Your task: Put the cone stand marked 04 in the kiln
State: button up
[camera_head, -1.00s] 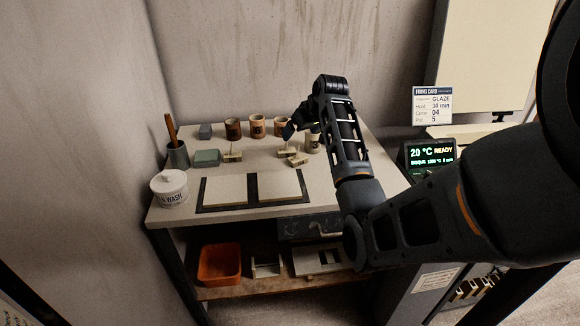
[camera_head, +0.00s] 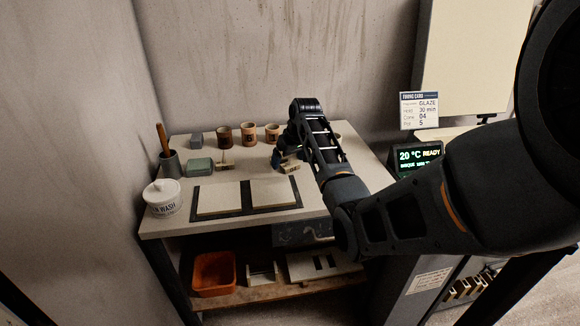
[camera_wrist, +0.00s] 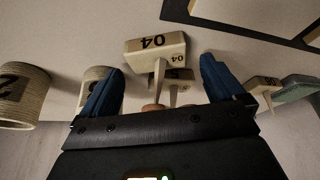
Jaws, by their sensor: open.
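The cone stand marked 04 (camera_head: 290,168) is on the worktable, partly hidden by my gripper. In the wrist view the pale stand (camera_wrist: 158,44) shows its mark upside down, just beyond and between the fingertips. My gripper (camera_wrist: 161,66) is open, with one blue finger on each side of the stand and gaps visible to both. In the head view my gripper (camera_head: 282,155) is low over the table at the stand. The kiln's control display (camera_head: 418,155) reads 20 °C READY. The kiln interior is hidden behind my arm.
A further stand (camera_head: 225,164) is left, beside a green block (camera_head: 201,167). Several cups (camera_head: 249,133) line the back. Two pale slabs (camera_head: 218,198) lie in front. A firing card (camera_head: 419,110) lists cone 04.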

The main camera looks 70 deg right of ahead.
jog(key=shift+f, duration=0.1)
jog(key=c, duration=1.3)
jog(key=shift+o, duration=0.2)
